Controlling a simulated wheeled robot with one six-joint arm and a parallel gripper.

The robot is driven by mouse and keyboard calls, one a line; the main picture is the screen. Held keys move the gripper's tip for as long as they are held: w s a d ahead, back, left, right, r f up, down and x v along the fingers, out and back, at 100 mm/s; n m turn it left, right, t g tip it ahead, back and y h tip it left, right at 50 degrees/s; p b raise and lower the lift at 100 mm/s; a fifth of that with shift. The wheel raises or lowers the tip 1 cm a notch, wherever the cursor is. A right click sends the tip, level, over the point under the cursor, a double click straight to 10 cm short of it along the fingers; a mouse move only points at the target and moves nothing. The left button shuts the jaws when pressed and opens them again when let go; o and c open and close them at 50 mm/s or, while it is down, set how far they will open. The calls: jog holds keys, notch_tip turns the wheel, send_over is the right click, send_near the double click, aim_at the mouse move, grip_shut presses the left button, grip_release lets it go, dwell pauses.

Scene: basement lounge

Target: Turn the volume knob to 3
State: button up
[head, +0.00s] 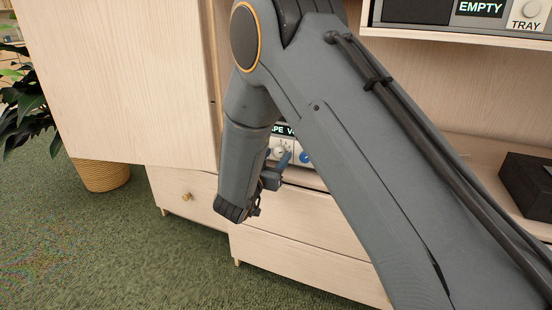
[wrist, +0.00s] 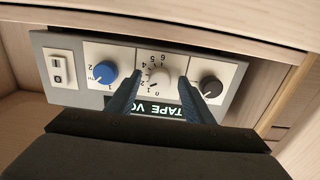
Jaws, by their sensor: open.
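The light grey knob (wrist: 160,77) is in the middle of a panel (wrist: 72,95), with a number scale around it, in the wrist view. A dark mark on it seems to point to the lower left, near the 1; I cannot read it exactly. A lit display (wrist: 152,108) on the panel reads "TAPE VO", the rest hidden. My gripper (wrist: 158,80) is open, its blue fingers on either side of the grey knob; contact cannot be told. In the head view my gripper (head: 277,172) is in front of the panel, partly hidden by my arm.
A blue knob (wrist: 104,72) and a dark knob (wrist: 211,87) flank the grey one closely. A switch (wrist: 62,69) is at the panel's left. The cabinet door (head: 120,80) stands at left, drawers (head: 300,230) below, a black box (head: 528,185) at right.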

jog(key=c, duration=1)
jog(key=shift+m, duration=0.3)
jog(key=m+p, duration=0.1)
jog(key=m, duration=0.1)
jog(key=shift+m+p, duration=0.65)
jog(key=shift+m, duration=0.85)
